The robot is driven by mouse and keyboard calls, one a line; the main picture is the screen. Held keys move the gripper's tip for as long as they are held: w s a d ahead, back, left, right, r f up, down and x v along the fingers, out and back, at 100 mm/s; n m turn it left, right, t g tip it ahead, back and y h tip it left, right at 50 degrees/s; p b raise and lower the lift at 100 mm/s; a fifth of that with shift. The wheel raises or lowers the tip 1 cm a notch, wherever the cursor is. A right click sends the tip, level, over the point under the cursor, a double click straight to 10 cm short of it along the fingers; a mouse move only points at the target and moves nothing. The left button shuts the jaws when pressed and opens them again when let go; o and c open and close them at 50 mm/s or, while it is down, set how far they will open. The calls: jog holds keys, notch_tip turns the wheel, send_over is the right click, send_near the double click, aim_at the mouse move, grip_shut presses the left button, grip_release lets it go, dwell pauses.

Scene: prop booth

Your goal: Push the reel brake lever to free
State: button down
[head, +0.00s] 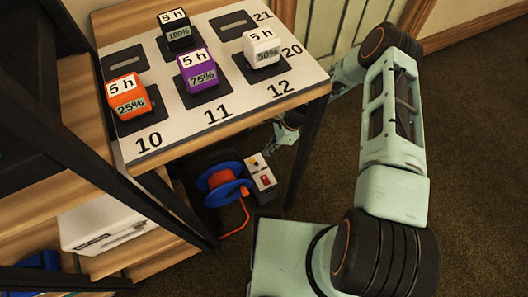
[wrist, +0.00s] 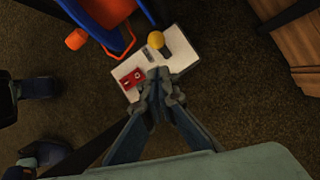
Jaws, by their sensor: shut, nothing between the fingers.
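The cable reel (head: 222,187) has blue flanges and orange cable and stands on the floor under the table. Its blue flange and orange cable also show at the top of the wrist view (wrist: 118,32). Beside it is a pale control panel (head: 264,182), also in the wrist view (wrist: 182,50). The panel carries a lever with a yellow ball knob (wrist: 155,40) on a dark stem, and a red part (wrist: 132,78). My gripper (wrist: 158,75) is shut and empty, its tips overlapping the panel's near edge in the wrist view, below the knob. I cannot tell whether it touches the panel.
A table (head: 185,125) with numbered spaces and several coloured battery-like blocks stands above the reel. Its dark leg (head: 306,150) is close to my arm. A shelf with a white case (head: 105,222) is at left. Carpet is open at right.

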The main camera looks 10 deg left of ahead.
notch_tip(320, 180, up, 10)
jog(key=s+a+p, duration=0.1)
jog(key=s+p, duration=0.1)
jog(key=p, duration=0.1)
jog(key=shift+s+a, duration=0.25)
jog(key=shift+a, duration=0.1)
jog(key=shift+f, duration=0.1)
